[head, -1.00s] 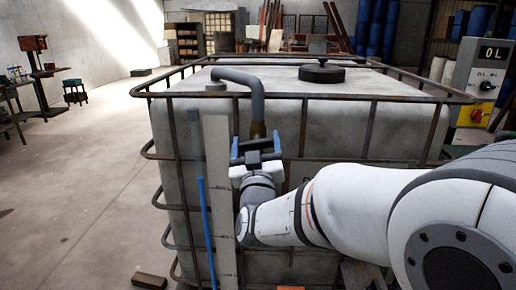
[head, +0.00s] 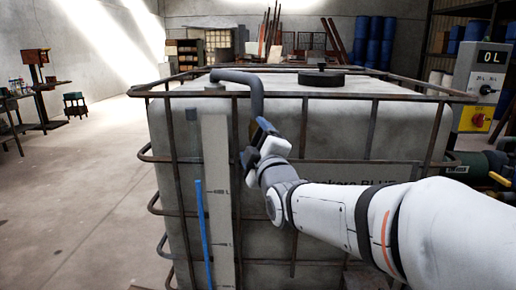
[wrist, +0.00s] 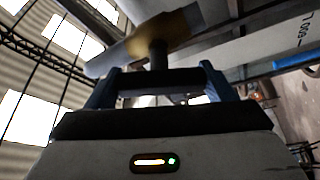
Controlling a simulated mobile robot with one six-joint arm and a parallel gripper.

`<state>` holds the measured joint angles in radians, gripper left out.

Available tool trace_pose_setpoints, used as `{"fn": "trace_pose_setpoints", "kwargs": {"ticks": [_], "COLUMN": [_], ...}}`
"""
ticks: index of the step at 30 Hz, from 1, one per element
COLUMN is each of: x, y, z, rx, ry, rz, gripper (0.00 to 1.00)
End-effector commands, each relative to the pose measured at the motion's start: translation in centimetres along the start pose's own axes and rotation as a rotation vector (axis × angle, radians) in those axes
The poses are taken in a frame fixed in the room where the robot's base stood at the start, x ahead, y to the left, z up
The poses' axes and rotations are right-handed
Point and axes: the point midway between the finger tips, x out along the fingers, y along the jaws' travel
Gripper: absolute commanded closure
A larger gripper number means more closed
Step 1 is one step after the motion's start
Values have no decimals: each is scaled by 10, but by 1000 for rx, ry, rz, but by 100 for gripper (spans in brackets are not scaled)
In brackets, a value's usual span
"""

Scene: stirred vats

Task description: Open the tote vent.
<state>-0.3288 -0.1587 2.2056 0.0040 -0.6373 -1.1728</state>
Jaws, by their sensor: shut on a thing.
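The tote (head: 330,130) is a large pale tank in a rusty bar cage, with a black lid (head: 321,78) on top. The tote vent is a grey bent pipe (head: 256,95) that comes over the top front edge and turns down. In the wrist view its brass body (wrist: 170,35) carries a dark stem and a dark cross handle (wrist: 158,82). My gripper (head: 257,142) is at the pipe's lower end, its blue fingers turned steeply. In the wrist view the fingers are shut on the handle.
A pale level strip (head: 217,190) and a blue tube (head: 203,230) run down the tote's front left. Cage bars (head: 305,130) stand close right of my gripper. A control panel (head: 480,85) at right reads 0 L.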

Motion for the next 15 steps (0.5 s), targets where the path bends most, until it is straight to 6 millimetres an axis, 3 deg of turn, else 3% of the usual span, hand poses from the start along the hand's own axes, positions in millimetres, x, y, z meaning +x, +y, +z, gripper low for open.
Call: {"fn": "trace_pose_setpoints", "kwargs": {"ticks": [15], "x": [0], "y": [-2], "z": [1], "rx": [-336], "ry": [0], "rz": [-140], "gripper": [46]}}
